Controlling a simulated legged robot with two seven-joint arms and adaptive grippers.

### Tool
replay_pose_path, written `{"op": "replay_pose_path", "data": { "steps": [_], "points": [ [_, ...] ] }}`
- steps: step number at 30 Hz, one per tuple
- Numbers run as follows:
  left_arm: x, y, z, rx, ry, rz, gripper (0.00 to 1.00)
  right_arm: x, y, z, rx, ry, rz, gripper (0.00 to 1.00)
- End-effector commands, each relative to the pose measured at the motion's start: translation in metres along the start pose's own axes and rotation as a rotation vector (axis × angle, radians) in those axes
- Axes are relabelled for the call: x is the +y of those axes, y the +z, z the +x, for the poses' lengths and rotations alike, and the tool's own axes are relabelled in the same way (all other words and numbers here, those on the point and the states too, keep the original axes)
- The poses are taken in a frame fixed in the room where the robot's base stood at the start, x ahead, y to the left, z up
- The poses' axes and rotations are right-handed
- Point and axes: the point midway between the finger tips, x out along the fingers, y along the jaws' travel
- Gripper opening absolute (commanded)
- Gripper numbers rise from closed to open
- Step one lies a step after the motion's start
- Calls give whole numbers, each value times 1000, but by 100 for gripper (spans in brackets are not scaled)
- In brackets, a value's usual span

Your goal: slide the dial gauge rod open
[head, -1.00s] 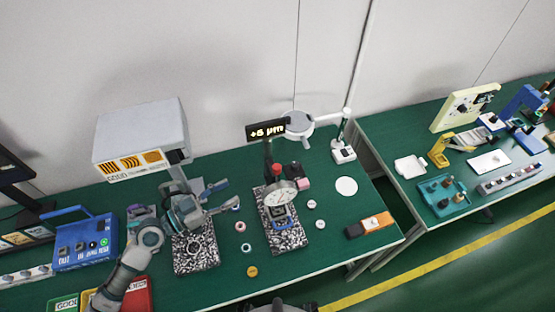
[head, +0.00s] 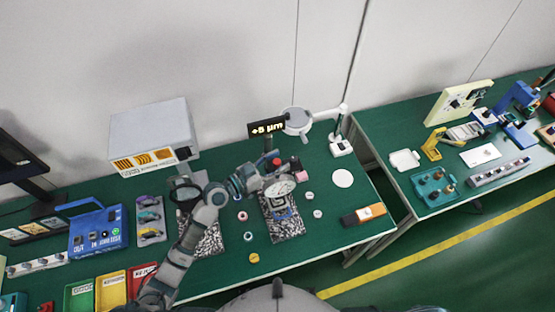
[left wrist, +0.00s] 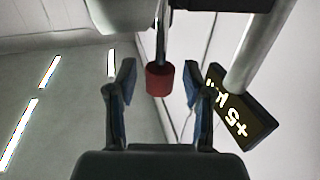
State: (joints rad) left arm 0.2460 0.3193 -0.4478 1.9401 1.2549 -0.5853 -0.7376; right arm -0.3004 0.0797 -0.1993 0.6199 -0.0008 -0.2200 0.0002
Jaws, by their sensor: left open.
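The dial gauge (head: 281,188) stands over a speckled granite base (head: 284,227) on the green bench in the head view. The red cap of its rod (head: 276,163) shows just above my left gripper (head: 267,174), which is at the gauge's upper part. In the left wrist view the red cap (left wrist: 160,79) hangs on a thin rod between the two blue-padded fingers of my left gripper (left wrist: 156,82). The fingers are apart, with a gap on each side of the cap. My right gripper is not seen.
A black display (head: 268,129) reading "+5 µm" is just behind the gauge. A lamp head (head: 297,120) is close at the upper right. A second speckled base (head: 203,235) lies under my left arm.

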Motion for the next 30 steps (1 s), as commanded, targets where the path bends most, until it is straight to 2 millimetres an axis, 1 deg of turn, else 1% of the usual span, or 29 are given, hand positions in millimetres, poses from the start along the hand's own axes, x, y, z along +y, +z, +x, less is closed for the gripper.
{"op": "replay_pose_path", "data": {
  "steps": [7, 8, 9, 11, 12, 14, 20, 23, 27, 30],
  "points": [
    [0, 0, 2, 0, 0, 0, 51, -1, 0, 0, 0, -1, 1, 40],
    [0, 0, 2, 0, 0, 0, 49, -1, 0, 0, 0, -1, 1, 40],
    [0, 0, 2, 0, 0, 0, 39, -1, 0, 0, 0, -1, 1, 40],
    [0, 0, 2, 0, 0, 0, 24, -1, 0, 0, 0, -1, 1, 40],
    [0, 0, 1, 0, 0, 0, 14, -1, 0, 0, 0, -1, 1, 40],
    [0, 0, 1, 0, 0, 0, 0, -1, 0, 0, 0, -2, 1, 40],
    [-1, 0, 1, 0, -1, 1, 0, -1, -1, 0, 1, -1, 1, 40],
    [-1, -9, 2, 1, 0, 3, 0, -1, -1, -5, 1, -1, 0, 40],
    [-1, -30, 2, 2, -1, 4, 0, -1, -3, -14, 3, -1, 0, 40],
    [-1, -32, 1, 3, -2, 2, 0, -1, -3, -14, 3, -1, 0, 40]
  ]
}}
